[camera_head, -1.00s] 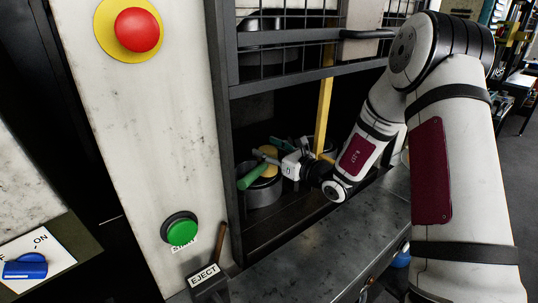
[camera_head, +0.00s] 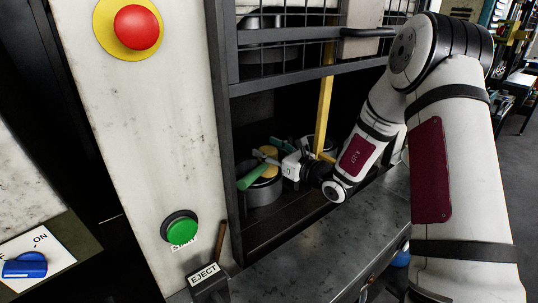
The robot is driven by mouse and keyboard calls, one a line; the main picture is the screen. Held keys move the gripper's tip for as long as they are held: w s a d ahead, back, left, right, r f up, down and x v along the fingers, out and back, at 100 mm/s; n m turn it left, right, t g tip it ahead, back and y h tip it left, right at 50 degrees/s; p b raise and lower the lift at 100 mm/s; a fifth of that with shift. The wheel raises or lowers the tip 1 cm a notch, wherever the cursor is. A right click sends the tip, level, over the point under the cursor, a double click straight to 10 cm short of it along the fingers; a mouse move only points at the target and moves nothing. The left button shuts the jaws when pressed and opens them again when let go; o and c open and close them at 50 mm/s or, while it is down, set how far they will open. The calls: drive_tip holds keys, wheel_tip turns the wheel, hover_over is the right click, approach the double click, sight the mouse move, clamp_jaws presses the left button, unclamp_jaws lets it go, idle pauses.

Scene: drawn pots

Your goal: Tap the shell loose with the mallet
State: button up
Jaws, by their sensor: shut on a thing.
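The mallet (camera_head: 252,176), with a green cylindrical part, is inside the open bay, slanted across the left side of a dark grey round pot or die (camera_head: 265,193). My gripper (camera_head: 279,166) is shut on the mallet, reaching in from the right just above that pot. The fingertips are small and partly hidden, so the exact grip is unclear. A yellowish round piece (camera_head: 268,153) shows behind the mallet, on or over the pot. I cannot tell whether it is the shell, or whether the mallet touches it.
A yellow upright bar (camera_head: 324,110) stands close to my wrist. A raised mesh guard (camera_head: 290,40) hangs above the bay, with a metal ledge (camera_head: 325,240) in front. The panel at left carries a red button (camera_head: 137,27), a green START button (camera_head: 180,228) and an EJECT lever (camera_head: 221,243).

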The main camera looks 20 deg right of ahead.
drive_tip(key=shift+r, duration=0.4)
drive_tip(key=shift+r, duration=0.1)
drive_tip(key=shift+r+p, duration=1.05)
drive_tip(key=shift+r, duration=0.9)
drive_tip(key=shift+f, duration=0.1)
